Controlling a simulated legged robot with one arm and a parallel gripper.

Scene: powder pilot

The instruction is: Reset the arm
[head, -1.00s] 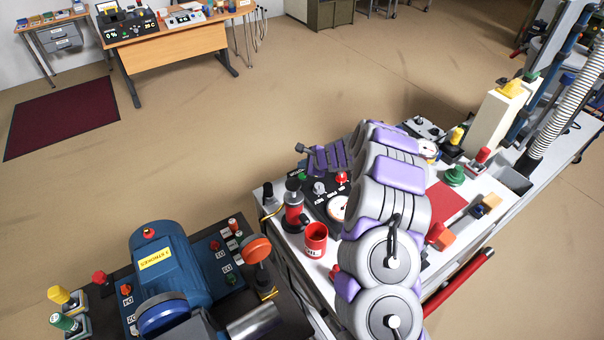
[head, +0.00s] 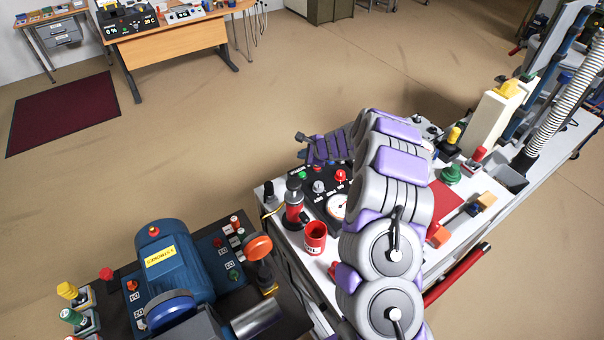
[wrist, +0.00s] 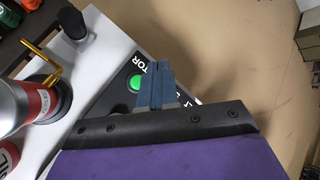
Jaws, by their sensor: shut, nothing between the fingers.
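My arm, grey and purple, rises from the bottom of the head view and reaches over the white bench. My gripper (head: 304,139) points left at the bench's far edge, above the black control panel (head: 318,200). In the wrist view the blue-grey fingers of my gripper (wrist: 158,68) are together with nothing between them. The panel's green button (wrist: 135,83) shows just left of the fingers. The arm hides part of the bench and panel.
The white bench (head: 270,205) carries a red-and-black cylinder (head: 294,205), a red cup (head: 315,238), a red mat (head: 444,197) and a green knob (head: 451,174). A blue motor (head: 172,265) stands on the dark table at lower left.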

